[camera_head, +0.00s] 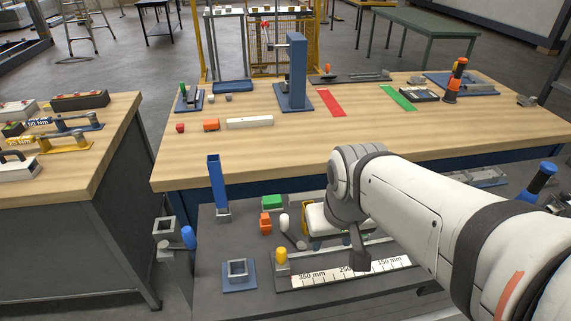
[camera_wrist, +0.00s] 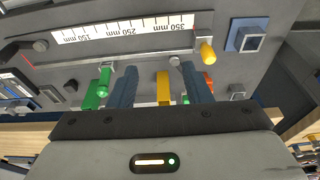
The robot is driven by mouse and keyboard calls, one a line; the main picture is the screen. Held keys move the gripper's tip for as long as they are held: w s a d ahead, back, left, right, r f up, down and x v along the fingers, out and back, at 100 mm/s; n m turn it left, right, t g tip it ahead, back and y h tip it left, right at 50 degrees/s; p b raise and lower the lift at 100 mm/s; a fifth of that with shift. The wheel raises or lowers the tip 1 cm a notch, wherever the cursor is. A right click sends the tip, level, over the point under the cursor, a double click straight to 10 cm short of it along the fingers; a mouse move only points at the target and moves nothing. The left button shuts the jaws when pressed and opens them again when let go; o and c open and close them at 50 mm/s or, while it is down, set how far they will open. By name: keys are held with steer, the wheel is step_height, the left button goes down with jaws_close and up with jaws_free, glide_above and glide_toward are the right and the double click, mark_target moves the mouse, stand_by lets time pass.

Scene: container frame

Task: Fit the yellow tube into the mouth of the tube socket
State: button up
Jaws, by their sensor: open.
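A yellow tube (camera_wrist: 163,88) shows in the wrist view between the two blue fingers, with visible gaps on either side. A yellow piece, apparently the same tube, shows beside my gripper in the head view (camera_head: 306,216), mostly hidden by it. My gripper (camera_wrist: 156,70) is open and empty. In the head view it is low over the grey platform, partly hidden by my arm. The tube socket (camera_head: 238,268), a grey square mouth on a blue base, stands at the platform's front left. It shows at upper right in the wrist view (camera_wrist: 247,41), apart from the gripper.
A ruler (camera_head: 345,272) with a yellow knob (camera_head: 281,257) lies right of the socket. A blue tube (camera_head: 217,185) stands upright behind the socket. An orange piece (camera_head: 265,222) and a green block (camera_head: 272,202) are left of my gripper. A green piece (camera_wrist: 103,84) is near one finger.

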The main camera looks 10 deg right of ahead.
steer(key=shift+o, duration=0.7)
steer(key=w+g+p, duration=0.1)
steer(key=w, duration=0.7)
steer(key=shift+d+f, duration=0.25)
steer(key=w+f+g+p, duration=0.2)
steer(key=w+f, duration=0.3)
steer(key=w, duration=0.4)
steer(key=shift+n, duration=0.4)
steer(key=f, duration=0.8)
steer(key=shift+w+a+f, duration=0.1)
steer(key=shift+w+f, duration=0.1)
steer(key=shift+w, duration=0.2)
steer(key=shift+c, duration=0.2)
steer(key=c, duration=1)
